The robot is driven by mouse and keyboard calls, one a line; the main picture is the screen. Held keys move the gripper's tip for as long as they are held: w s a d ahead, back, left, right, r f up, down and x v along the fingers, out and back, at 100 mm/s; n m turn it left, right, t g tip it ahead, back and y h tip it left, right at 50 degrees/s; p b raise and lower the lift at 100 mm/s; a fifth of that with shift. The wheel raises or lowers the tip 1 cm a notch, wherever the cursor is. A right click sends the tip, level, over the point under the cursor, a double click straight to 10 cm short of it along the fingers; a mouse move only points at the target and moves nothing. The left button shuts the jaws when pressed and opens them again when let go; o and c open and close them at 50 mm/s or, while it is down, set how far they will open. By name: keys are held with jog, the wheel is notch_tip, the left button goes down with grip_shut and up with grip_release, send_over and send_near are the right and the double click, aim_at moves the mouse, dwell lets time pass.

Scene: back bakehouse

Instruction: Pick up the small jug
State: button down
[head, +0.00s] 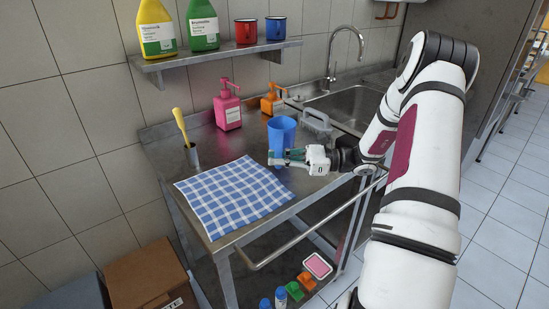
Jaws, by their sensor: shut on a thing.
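The small jug (282,130) is blue and stands upright at the steel counter, behind the checked cloth and left of the sink. My gripper (279,158) reaches it from the right, with its fingers across the jug's lower part. It is shut on the jug. The fingers hide part of the jug's lower body, and a little blue shows beneath them. I cannot tell whether its base touches the counter.
A grey handled holder (317,124) stands close behind my gripper, beside the sink (350,105). Pink (227,108) and orange (271,101) pump bottles stand behind the jug. The blue checked cloth (233,196) lies flat at front left. A wall shelf (220,53) holds bottles and mugs.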

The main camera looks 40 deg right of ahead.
jog(key=s+a+r, duration=0.1)
jog(key=s+a, duration=0.1)
jog(key=s, duration=1)
jog(key=shift+s+r, duration=0.15)
jog(key=shift+s, duration=0.25)
jog(key=shift+s+a, duration=0.1)
dwell(0.7)
jog(key=shift+r, duration=0.1)
dwell(0.4)
